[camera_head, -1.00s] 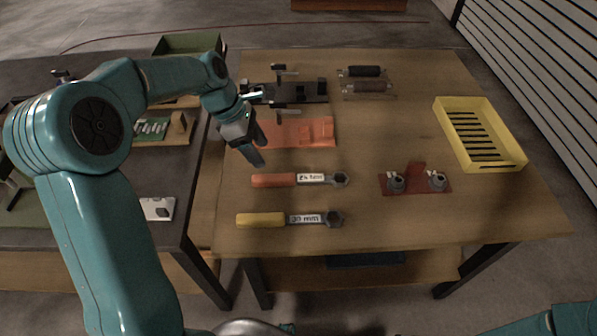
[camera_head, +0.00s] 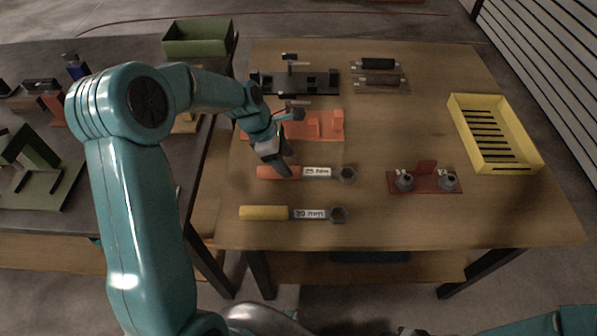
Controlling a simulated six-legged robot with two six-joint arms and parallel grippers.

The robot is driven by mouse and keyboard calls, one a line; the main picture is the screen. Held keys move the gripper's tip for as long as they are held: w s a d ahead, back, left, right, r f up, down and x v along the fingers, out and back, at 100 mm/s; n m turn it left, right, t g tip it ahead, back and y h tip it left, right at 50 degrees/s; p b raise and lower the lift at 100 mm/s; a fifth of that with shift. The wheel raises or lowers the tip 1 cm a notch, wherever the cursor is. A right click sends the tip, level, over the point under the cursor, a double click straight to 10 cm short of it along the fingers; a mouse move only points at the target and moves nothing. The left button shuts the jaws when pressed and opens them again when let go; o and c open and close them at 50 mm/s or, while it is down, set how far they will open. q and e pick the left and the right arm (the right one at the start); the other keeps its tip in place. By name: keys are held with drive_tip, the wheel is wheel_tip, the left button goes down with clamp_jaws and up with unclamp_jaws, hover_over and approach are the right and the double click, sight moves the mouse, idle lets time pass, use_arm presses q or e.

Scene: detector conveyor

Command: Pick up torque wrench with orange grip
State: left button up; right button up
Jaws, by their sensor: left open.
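The torque wrench with the orange grip (camera_head: 318,172) lies flat on the wooden table, its grip to the left and its dark hex head to the right. A white label sits on its shaft. My left gripper (camera_head: 279,168) is open above the orange grip, its fingers pointing down and covering part of it. Whether the fingers touch the grip I cannot tell. A second wrench with a yellow grip (camera_head: 264,213) lies parallel in front of it. Of my right arm only a teal link shows at the lower right; its gripper is out of view.
An orange tray (camera_head: 328,126) and a black fixture (camera_head: 313,83) lie behind the wrench. A red holder with two grey parts (camera_head: 425,180) is to the right, and a yellow crate (camera_head: 535,158) beyond it. The table's middle (camera_head: 400,130) is clear.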

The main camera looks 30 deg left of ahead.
sight(292, 169)
use_arm(q)
drive_tip(key=x, duration=0.4)
drive_tip(key=shift+f, duration=0.1)
clamp_jaws()
